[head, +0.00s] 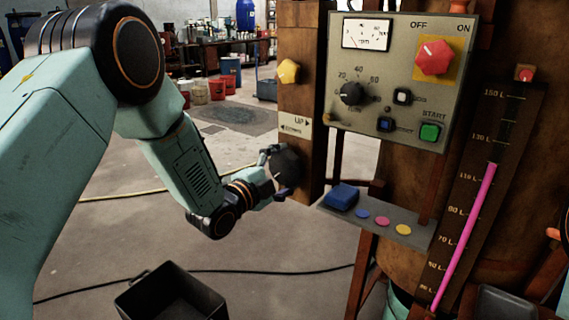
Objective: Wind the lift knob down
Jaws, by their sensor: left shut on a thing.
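The lift knob (287,170) is a dark round knob on the side of a brown post (312,145), below a small label plate (295,126) that reads "UP" with arrows. My left gripper (276,171) is shut on the knob, its dark fingers at the knob's upper and lower edges. The fingers and wrist hide the knob's left part. No mark showing the knob's turn can be made out. My right gripper is not seen; only a bit of teal and orange shows at the right edge.
A yellow knob (289,71) sits higher on the post. A control panel (400,75) with a red switch, dial and green START button is to the right. Below it, a shelf (408,233) holds a blue block (341,197) and coloured discs. A black bin (171,297) stands on the floor.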

